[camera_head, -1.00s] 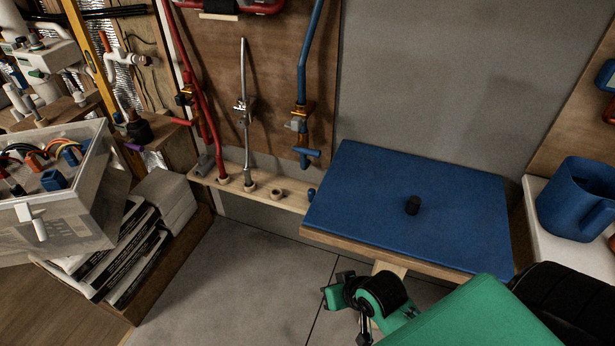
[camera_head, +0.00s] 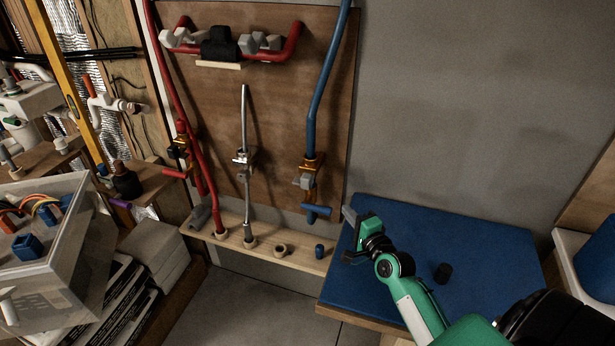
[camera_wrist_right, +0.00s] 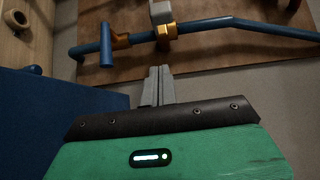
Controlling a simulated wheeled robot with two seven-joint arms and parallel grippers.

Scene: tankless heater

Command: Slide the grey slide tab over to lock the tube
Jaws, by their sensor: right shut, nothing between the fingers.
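A blue tube (camera_head: 319,105) runs down the wooden board to a gold fitting (camera_head: 312,163). A grey slide tab (camera_head: 303,181) sits on the left side of this fitting. In the right wrist view, the blue tube (camera_wrist_right: 235,22) crosses the top with the gold fitting (camera_wrist_right: 166,31) on it, and the grey tab (camera_wrist_right: 160,12) sits above. My right gripper (camera_head: 349,215) is right of and below the fitting, apart from it. Its grey fingers (camera_wrist_right: 160,72) are shut and empty, pointing towards the tube. My left gripper is out of view.
A blue tee handle (camera_head: 316,212) hangs below the fitting. A wooden shelf (camera_head: 268,250) with small plugs is below. A blue-topped table (camera_head: 490,250) lies under my right arm. A red tube (camera_head: 171,80) and a thin metal tube (camera_head: 244,115) stand to the left.

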